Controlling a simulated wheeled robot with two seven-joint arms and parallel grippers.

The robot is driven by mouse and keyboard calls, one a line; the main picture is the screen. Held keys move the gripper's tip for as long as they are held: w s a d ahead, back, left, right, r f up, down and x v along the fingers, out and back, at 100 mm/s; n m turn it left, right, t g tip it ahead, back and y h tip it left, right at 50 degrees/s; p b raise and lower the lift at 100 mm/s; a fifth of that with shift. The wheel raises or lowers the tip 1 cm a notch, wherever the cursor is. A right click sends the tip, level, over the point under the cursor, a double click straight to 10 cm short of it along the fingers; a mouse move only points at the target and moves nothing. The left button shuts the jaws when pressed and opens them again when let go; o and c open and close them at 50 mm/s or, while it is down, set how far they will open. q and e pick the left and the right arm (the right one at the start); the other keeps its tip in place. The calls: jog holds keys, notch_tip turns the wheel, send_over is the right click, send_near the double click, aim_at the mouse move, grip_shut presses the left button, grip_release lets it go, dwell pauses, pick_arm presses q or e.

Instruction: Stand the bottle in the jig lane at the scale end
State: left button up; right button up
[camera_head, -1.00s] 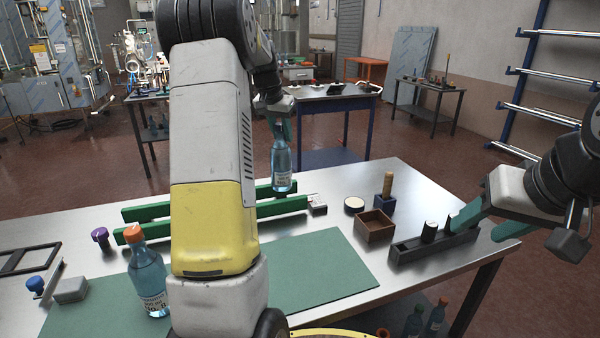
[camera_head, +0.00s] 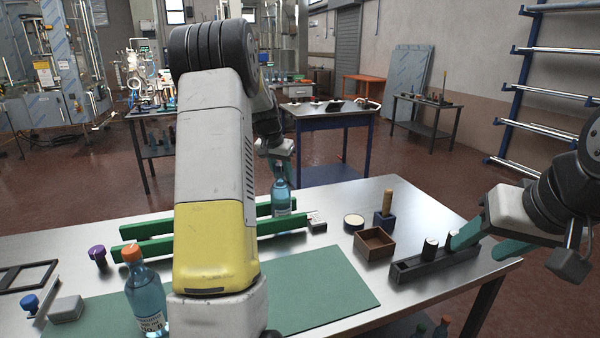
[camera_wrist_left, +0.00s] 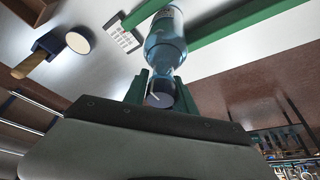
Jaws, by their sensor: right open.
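The bottle (camera_head: 281,198) is clear blue with a pale label and stands upright near the right end of the jig lane, between two green rails (camera_head: 155,247). A small marked pale plate (camera_head: 317,225), likely the scale, lies at that rail end. My left gripper (camera_head: 281,165) is above the bottle, with its green fingers around the bottle's top. The wrist view shows the bottle (camera_wrist_left: 165,45) with its dark cap between the fingers. The front rail hides the bottle's base, so I cannot tell whether it touches the table. My right gripper (camera_head: 482,243) is open and empty at the right.
A second blue bottle (camera_head: 147,300) with an orange cap stands at front left. A brown box (camera_head: 374,244), a blue block with a wooden peg (camera_head: 385,212) and a dark rack (camera_head: 430,266) stand to the right. The green mat (camera_head: 320,290) is mostly clear.

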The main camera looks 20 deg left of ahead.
pick_arm(q)
jog(key=o, duration=0.3)
jog(key=shift+r, duration=0.1)
jog(key=d+v, duration=0.1)
jog(key=v, duration=1.1)
jog(key=s+d+r+t+h, duration=0.1)
jog(key=s+d+r, duration=0.1)
jog(key=s+d, duration=0.4)
jog(key=s+d+r, duration=0.3)
jog(key=s+d, duration=0.1)
jog(key=s, duration=0.4)
jog(key=s+d+f, duration=0.3)
jog(key=s+d, duration=0.1)
jog(key=s, duration=0.4)
jog(key=s+d+f+n, duration=0.1)
jog(key=s+d+f, duration=0.2)
jog(key=s, duration=0.6)
jog(key=shift+s+d+t+h, duration=0.3)
jog(key=shift+d+t, duration=0.1)
